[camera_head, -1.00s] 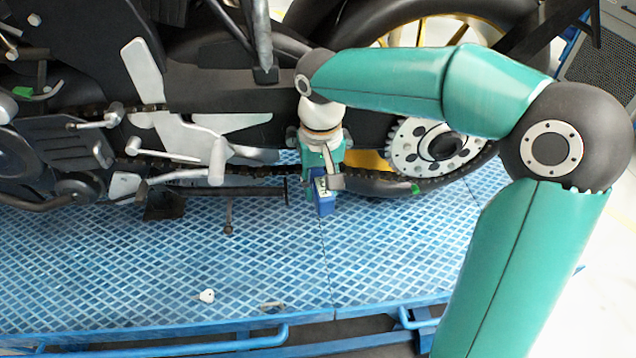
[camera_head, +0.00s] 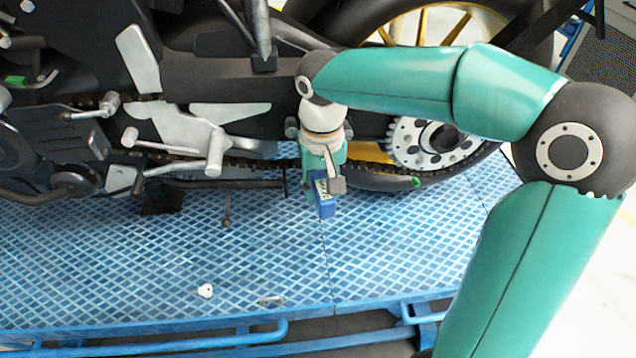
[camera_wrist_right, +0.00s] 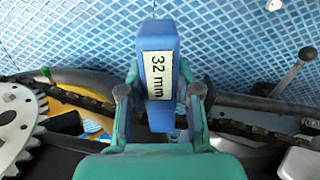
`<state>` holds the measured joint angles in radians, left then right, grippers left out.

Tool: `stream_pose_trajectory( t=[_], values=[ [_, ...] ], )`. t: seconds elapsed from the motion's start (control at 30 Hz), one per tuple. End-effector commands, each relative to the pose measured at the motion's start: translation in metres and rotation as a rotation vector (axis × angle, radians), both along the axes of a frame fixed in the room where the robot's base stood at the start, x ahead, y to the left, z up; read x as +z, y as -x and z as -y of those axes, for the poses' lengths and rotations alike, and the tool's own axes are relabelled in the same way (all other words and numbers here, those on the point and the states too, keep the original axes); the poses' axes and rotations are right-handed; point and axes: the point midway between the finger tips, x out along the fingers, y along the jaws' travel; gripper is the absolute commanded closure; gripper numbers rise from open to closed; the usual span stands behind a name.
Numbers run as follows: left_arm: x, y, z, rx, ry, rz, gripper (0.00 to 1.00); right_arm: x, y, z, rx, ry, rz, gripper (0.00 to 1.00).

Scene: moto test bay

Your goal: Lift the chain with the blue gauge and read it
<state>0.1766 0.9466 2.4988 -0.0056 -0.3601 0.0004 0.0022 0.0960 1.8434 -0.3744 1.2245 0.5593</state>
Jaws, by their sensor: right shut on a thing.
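The blue gauge (camera_head: 325,207) is a block with a white label. In the right wrist view the gauge (camera_wrist_right: 158,40) stands between my fingers and its label reads "32 mm". My right gripper (camera_head: 324,182) is shut on it, with one finger on each side in the right wrist view (camera_wrist_right: 159,92). The dark chain (camera_head: 268,163) runs along the motorcycle's lower side to the silver rear sprocket (camera_head: 436,143). In the wrist view the chain (camera_wrist_right: 75,97) passes behind the gripper. Whether the gauge touches the chain there is hidden. My left gripper is out of view.
The motorcycle stands on a blue grid platform (camera_head: 260,250). A silver footrest lever (camera_head: 213,153) lies left of my gripper. A small white piece (camera_head: 205,290) and a metal clip (camera_head: 272,300) lie near the front edge. The platform's middle is mostly clear.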

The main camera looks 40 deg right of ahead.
Motion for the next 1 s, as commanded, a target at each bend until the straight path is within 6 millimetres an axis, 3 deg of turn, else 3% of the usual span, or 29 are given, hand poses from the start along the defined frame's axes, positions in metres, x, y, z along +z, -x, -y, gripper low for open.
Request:
stream_pose_trajectory(
  t=[1.0],
  values=[
    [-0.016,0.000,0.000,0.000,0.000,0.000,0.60,0.000,0.052,-0.032,0.000,0.000,0.001,1.00]
  ],
)
